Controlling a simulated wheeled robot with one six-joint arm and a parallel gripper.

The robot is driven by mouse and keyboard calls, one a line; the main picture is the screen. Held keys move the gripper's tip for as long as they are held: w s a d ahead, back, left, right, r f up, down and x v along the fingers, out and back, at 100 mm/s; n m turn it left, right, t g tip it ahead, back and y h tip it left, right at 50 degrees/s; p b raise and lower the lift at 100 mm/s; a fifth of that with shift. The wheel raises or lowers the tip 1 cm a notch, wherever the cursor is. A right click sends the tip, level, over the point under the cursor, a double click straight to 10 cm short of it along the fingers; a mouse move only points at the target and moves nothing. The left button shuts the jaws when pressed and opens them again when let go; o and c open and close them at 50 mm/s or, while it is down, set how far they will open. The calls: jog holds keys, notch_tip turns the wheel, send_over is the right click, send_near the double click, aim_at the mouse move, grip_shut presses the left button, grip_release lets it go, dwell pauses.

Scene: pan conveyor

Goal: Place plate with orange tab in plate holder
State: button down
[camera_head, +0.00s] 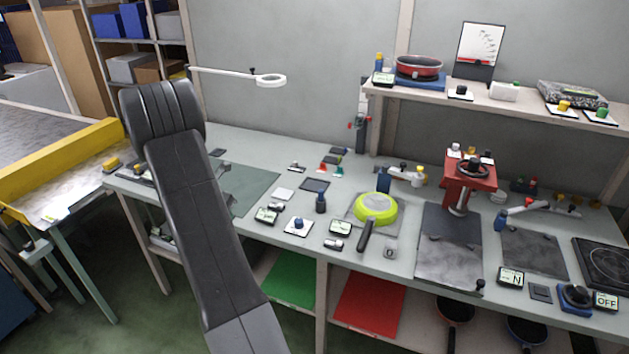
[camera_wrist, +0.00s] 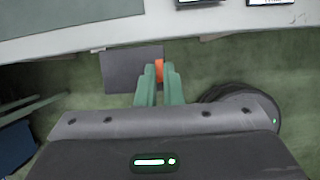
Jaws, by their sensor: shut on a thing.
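In the wrist view my gripper (camera_wrist: 158,70) has its two green fingers closed on the orange tab (camera_wrist: 170,72). The dark grey flat plate (camera_wrist: 128,70) extends to the left from the fingers. It hangs over the green floor, just off the near edge of a grey worktop, and looks clear of it. In the head view my gripper and the plate do not show; my arm rises at the left and hides part of the table. I cannot tell for sure which thing is the plate holder.
The long workbench (camera_head: 262,172) carries a yellow-green pan (camera_head: 375,208), a red press (camera_head: 470,185), a dark hotplate (camera_head: 606,262) and several small blocks and displays. A wall shelf (camera_head: 520,100) holds a red pan (camera_head: 419,67). A yellow-sided conveyor (camera_head: 50,165) stands at the left.

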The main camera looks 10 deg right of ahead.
jog(key=s+d+r, duration=0.2)
jog(key=s+d, duration=0.2)
jog(key=d, duration=0.9)
jog(key=s+d+r, duration=0.2)
jog(key=s+d, duration=0.3)
jog(key=d, duration=0.8)
jog(key=shift+s+d+r, duration=0.15)
jog(key=shift+d, duration=0.05)
